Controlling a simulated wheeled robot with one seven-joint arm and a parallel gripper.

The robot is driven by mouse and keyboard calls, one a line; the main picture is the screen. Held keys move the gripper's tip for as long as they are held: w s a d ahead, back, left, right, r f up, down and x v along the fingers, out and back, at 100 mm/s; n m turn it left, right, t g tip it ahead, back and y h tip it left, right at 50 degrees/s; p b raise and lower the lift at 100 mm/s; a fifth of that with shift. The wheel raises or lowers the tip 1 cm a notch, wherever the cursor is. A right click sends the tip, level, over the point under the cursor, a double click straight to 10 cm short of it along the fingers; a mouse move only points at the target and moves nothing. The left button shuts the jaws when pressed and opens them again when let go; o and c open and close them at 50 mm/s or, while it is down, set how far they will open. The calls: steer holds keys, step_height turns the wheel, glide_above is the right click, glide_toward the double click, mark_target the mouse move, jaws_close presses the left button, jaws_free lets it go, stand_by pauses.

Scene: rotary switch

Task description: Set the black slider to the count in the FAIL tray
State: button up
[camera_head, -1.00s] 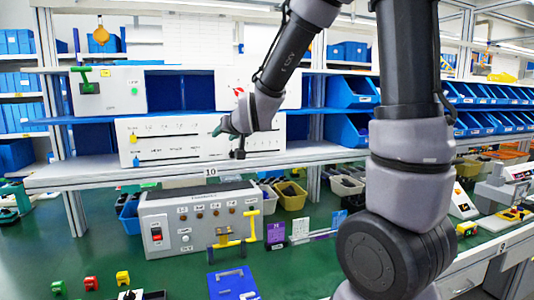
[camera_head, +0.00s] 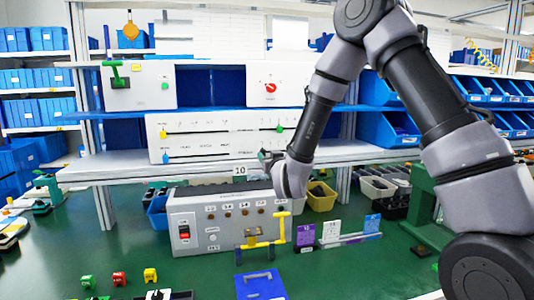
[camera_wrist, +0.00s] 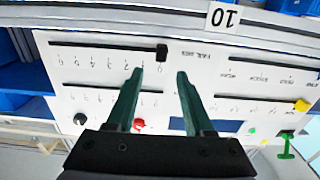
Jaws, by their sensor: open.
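The black slider (camera_wrist: 162,53) sits in its slot on the white panel (camera_wrist: 200,72), at the right end of the slot in the wrist view, where the picture is upside down. Small numerals run along the slot. My gripper (camera_wrist: 160,74) is open, its two green fingers pointing at the panel, with the slider just beyond the fingertips and apart from them. In the head view my gripper (camera_head: 268,157) is in front of the panel's lower row and hides the black slider. I cannot make out a FAIL tray or its contents.
The panel also carries a yellow slider (camera_head: 163,134), a green slider (camera_head: 279,128) and a blue slider (camera_head: 166,158). Below stands a grey switch box (camera_head: 205,225). Small green (camera_head: 88,282), red (camera_head: 118,279) and yellow (camera_head: 150,275) blocks lie on the green table.

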mark_target(263, 151)
steer(key=x, duration=0.5)
steer(key=shift+w+a, duration=0.1)
steer(key=shift+w, duration=0.2)
jaws_close()
stand_by(1.1)
